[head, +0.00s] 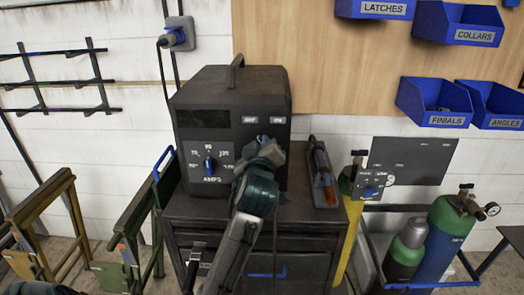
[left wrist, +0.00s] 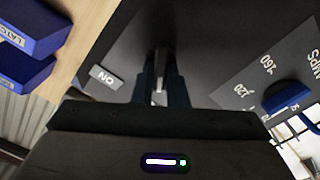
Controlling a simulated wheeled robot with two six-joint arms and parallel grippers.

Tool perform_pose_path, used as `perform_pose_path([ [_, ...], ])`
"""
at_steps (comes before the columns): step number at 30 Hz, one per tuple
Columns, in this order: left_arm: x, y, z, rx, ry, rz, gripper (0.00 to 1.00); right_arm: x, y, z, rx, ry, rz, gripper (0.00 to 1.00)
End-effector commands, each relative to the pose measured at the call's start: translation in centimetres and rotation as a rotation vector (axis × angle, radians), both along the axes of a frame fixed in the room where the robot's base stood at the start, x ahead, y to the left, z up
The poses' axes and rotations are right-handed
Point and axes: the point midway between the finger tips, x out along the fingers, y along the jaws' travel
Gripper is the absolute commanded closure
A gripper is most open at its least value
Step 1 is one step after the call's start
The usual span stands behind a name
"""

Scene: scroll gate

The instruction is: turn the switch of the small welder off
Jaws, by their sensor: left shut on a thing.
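The small welder (head: 228,88) is a dark box with a top handle, standing on a dark cabinet. Its front has a blue amps knob (head: 208,164) and two small labels, the right one reading ON. My left gripper (left wrist: 160,92) is at the welder's front, below the labels, and covers part of the panel in the head view. In the left wrist view its fingers are shut on a small grey switch lever (left wrist: 161,60). The ON label (left wrist: 104,77) is beside the fingers. The lever's exact position is hard to tell.
The cabinet (head: 188,206) top holds a torch in a dark holder (head: 322,175) at the right. Gas cylinders (head: 445,235) stand farther right. Blue bins (head: 433,103) hang on the wooden board. Green and yellow stands (head: 128,235) are at the left.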

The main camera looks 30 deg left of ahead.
Motion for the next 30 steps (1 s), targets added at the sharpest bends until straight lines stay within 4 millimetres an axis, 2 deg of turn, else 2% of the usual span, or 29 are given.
perform_pose_path([
  [21,-0.02,0.05,0.04,-0.065,-0.041,0.000,1.00,-0.28,-0.31,-0.60,-0.003,0.008,0.001,0.64],
  [22,-0.02,0.05,0.04,-0.065,-0.041,0.000,0.84,-0.27,-0.31,-0.60,-0.003,0.008,0.001,0.64],
  [25,-0.02,0.04,0.03,-0.065,-0.041,0.000,0.66,-0.27,-0.30,-0.60,-0.003,0.007,0.001,0.64],
  [30,-0.02,0.05,0.00,-0.064,-0.040,0.001,0.66,-0.28,-0.30,-0.60,-0.003,0.007,0.001,0.64],
])
